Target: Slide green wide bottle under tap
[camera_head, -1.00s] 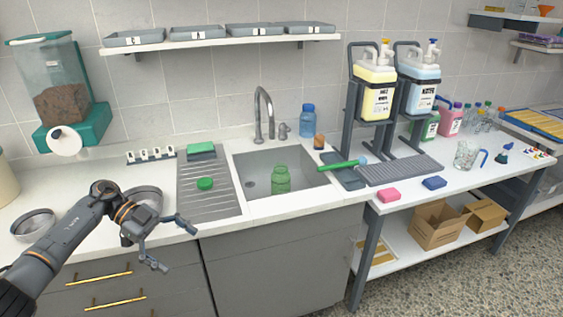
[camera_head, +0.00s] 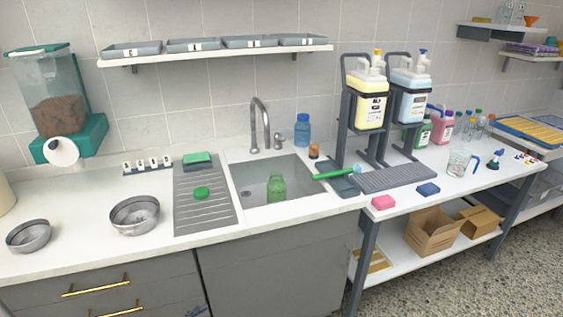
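The green wide bottle (camera_head: 276,188) is see-through and stands upright in the sink (camera_head: 247,202), near its front wall. The grey tap (camera_head: 255,124) rises behind the sink, its spout curving over the back of the basin. The bottle is nearer to me than the spout and slightly right of it, not below it. Only a small dark tip of my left gripper (camera_head: 196,311) shows at the bottom edge, in front of the cabinet, well away from the bottle; its opening is hidden. My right gripper is not in view.
A blue bottle (camera_head: 302,131) and a small amber jar (camera_head: 313,151) stand behind the sink's right corner. A green-handled brush (camera_head: 335,175) lies at its right edge. Two metal bowls stand further left.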

